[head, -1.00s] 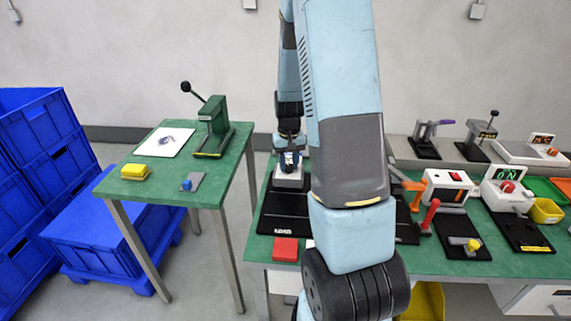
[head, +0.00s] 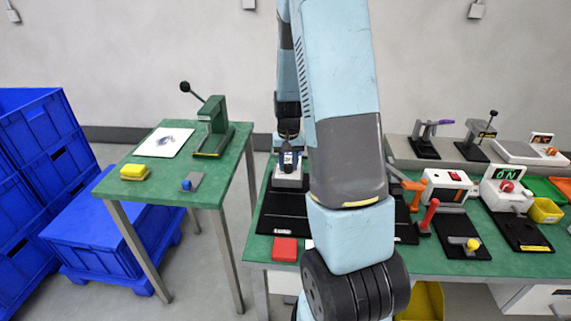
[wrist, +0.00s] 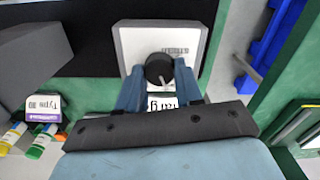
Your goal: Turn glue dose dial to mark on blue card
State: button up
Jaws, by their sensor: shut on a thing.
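The glue dose dial is a round black knob (wrist: 158,70) with a pale pointer line towards the lower edge of the wrist view. It sits on a white box (wrist: 128,48) with partly hidden lettering on its face. The box also shows in the head view (head: 289,181), on the black base at the bench's left end. My gripper (wrist: 158,82) has its two blue fingers on either side of the knob and is shut on it. In the head view my gripper (head: 289,160) is above the box. I cannot make out a blue card in either view.
A red block (head: 285,249) lies at the bench's front edge. Several fixtures and a yellow bin (head: 545,210) stand to the right. A separate green table (head: 165,180) is at left. In the wrist view, a grey block (wrist: 35,58) and small bottles (wrist: 40,141) are left of my gripper.

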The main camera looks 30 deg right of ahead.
aim_at(288, 165)
jog(key=shift+s+a+f, duration=0.1)
jog(key=shift+s, duration=0.05)
jog(key=o, duration=1)
jog(key=shift+o, duration=0.2)
notch_tip(288, 165, up, 14)
